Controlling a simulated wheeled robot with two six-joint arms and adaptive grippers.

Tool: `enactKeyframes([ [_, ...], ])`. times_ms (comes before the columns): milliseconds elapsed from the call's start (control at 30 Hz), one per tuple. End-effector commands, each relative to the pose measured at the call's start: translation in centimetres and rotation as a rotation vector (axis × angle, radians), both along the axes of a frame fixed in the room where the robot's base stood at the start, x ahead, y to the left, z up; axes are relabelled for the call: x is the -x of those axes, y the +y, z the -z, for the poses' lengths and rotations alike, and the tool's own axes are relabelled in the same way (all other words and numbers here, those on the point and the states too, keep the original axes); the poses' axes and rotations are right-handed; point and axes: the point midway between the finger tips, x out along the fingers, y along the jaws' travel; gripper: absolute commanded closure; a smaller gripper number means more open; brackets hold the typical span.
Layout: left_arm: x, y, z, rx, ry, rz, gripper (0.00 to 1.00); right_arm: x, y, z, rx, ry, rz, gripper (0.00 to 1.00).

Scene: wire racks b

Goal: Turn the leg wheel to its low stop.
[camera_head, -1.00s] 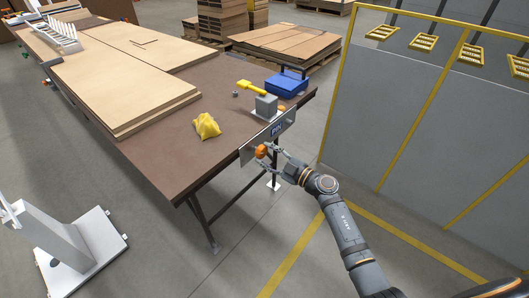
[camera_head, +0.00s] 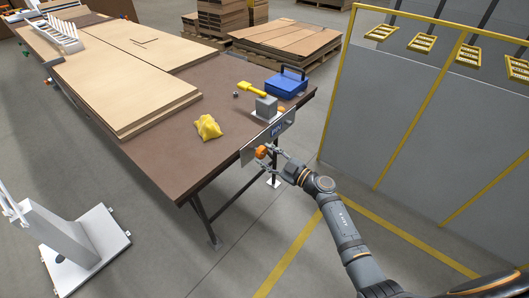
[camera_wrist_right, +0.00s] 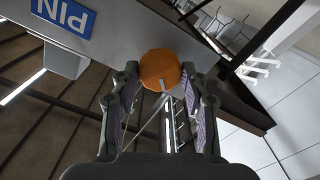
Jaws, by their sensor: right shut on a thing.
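The orange leg wheel (camera_head: 261,152) is a small round knob on a grey plate (camera_head: 248,150) at the near right edge of the brown workbench. My right gripper (camera_head: 269,153) reaches it from the right and is shut on it. In the right wrist view the wheel (camera_wrist_right: 160,70) sits between the two fingertips, with a pale mark on its lower face. A blue sign with upside-down lettering (camera_wrist_right: 63,16) is on the plate beside it. The fingers partly hide the wheel's sides. My left gripper is not in view.
On the bench (camera_head: 187,170) are a yellow crumpled bag (camera_head: 208,127), a grey block (camera_head: 266,107), a yellow-handled tool (camera_head: 250,88), a blue case (camera_head: 287,84) and large boards (camera_head: 125,90). A yellow-framed grey partition (camera_head: 420,130) stands right. A white stand (camera_head: 75,245) is lower left.

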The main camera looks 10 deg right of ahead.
Motion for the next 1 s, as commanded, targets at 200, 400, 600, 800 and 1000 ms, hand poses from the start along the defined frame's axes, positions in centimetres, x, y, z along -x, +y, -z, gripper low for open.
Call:
enactKeyframes([
  [200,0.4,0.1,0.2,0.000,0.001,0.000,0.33,0.0,0.0,0.1,-0.013,0.012,0.000,0.87],
  [400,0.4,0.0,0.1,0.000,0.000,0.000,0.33,0.1,0.0,0.1,-0.012,0.012,-0.001,0.87],
  [600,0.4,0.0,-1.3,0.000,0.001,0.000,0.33,0.1,0.0,-0.2,-0.063,0.053,-0.002,0.87],
  [800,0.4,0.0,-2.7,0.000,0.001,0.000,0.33,0.1,0.0,-0.2,-0.136,0.109,-0.001,0.87],
  [1000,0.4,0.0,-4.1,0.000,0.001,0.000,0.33,0.1,0.0,-0.2,-0.210,0.168,0.000,0.87],
])
